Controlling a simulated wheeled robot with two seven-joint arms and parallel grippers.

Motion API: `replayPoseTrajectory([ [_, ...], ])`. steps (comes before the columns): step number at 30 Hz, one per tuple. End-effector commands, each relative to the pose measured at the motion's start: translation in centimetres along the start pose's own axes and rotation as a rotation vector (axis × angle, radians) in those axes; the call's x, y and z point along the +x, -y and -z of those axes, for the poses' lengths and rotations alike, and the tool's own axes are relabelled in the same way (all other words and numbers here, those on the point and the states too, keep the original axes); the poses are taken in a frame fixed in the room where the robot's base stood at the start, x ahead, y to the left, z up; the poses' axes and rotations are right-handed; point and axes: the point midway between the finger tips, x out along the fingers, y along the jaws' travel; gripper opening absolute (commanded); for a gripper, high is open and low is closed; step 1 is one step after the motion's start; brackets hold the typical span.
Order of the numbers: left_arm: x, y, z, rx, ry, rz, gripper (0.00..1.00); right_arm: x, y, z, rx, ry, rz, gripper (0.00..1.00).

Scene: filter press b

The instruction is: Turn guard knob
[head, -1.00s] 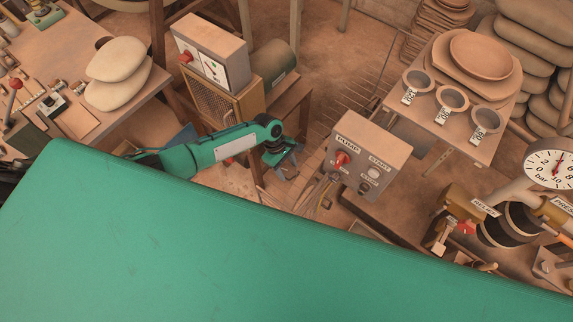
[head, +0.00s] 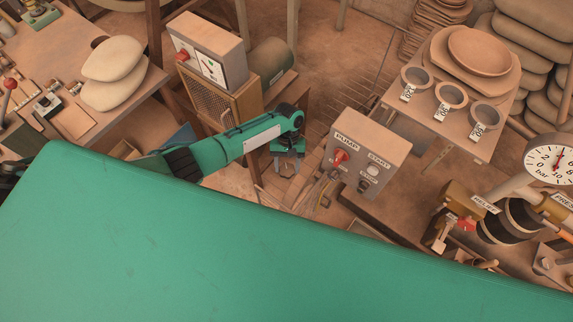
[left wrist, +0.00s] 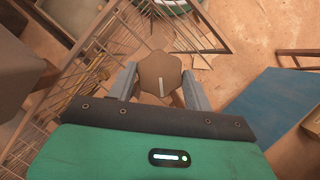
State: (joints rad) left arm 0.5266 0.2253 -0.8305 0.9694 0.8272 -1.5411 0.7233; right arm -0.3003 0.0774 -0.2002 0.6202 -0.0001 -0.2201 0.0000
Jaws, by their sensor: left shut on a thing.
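The guard knob (left wrist: 160,73) is a tan hexagonal knob with a pale line on its face, seen in the left wrist view. My left gripper (left wrist: 160,88) is shut on it, with one grey finger on each side. In the head view my left gripper (head: 288,162) points down, left of the pump control box. The knob is hidden there behind the gripper. A wire-bar guard panel (left wrist: 205,28) shows beyond the knob in the left wrist view. My right gripper is in neither view.
The pump box (head: 368,150) with a red knob stands just right of my left gripper. A cabinet (head: 215,100) with a meter box on top stands to its left. Hoses (head: 322,190) hang below the pump box. A large green surface fills the foreground.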

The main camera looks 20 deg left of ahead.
Motion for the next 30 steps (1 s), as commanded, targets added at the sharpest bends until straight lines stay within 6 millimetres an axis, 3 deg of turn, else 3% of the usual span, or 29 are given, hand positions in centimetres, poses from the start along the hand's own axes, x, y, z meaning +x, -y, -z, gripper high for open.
replayPoseTrajectory([
  [15, 0.00, -0.39, -0.14, 0.426, 0.001, 0.177, 0.28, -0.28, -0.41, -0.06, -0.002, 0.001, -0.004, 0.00],
  [30, 0.04, -0.51, -0.18, 0.628, 0.000, 0.260, 0.28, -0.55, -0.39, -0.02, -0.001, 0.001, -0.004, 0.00],
])
